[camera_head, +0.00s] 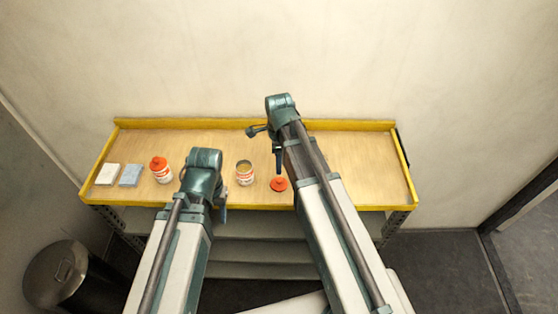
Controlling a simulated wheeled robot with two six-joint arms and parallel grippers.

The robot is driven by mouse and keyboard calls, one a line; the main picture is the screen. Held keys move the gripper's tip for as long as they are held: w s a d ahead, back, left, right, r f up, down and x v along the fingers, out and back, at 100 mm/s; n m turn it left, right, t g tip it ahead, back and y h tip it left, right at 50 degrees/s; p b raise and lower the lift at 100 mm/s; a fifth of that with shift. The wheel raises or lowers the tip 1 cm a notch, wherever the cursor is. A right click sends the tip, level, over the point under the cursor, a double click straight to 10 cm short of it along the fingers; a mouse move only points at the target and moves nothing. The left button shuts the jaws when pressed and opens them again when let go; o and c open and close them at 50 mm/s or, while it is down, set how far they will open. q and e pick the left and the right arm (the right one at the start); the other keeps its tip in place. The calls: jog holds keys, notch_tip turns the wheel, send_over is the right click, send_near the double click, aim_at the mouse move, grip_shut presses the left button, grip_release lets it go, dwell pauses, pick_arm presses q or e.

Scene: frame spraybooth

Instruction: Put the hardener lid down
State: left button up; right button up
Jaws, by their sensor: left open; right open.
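An orange-red lid (279,184) lies on the wooden bench top near its front edge. To its left an open can (245,173) with a white and red label stands upright without a lid. A second can (161,170) with an orange-red lid on it stands further left. I cannot read which can is the hardener. My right gripper (267,146) is open above the bench, above and slightly left of the loose lid and apart from it. My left gripper (222,200) is open and empty near the front edge, left of the open can; its fingers are partly hidden by the arm.
The bench (345,160) has a raised yellow rim. A white block (107,174) and a blue-grey block (131,175) lie at its left end. The right part of the bench top is clear. A dark bin with a metal lid (57,270) stands at the lower left.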

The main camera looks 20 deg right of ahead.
pick_arm(q)
notch_tip(320, 180, up, 4)
jog(key=shift+f+p, duration=0.15)
jog(key=shift+p, duration=1.1)
pick_arm(e)
jog(key=s+a+r+n, duration=0.1)
jog(key=s+a+n, duration=0.2)
jog(key=n, duration=0.5)
jog(key=s+a+r+n, duration=0.1)
jog(key=s+a+n, duration=0.3)
jog(key=s+n, duration=0.2)
jog(key=s+a+r+n+h, duration=0.1)
jog(key=s+a+n, duration=0.2)
jog(key=n, duration=0.8)
jog(key=shift+s+a+r, duration=0.25)
jog(key=shift+s+r, duration=0.15)
jog(key=shift+s, duration=0.8)
pick_arm(q)
notch_tip(320, 180, down, 15)
jog(key=b, duration=1.5)
pick_arm(e)
notch_tip(320, 180, down, 15)
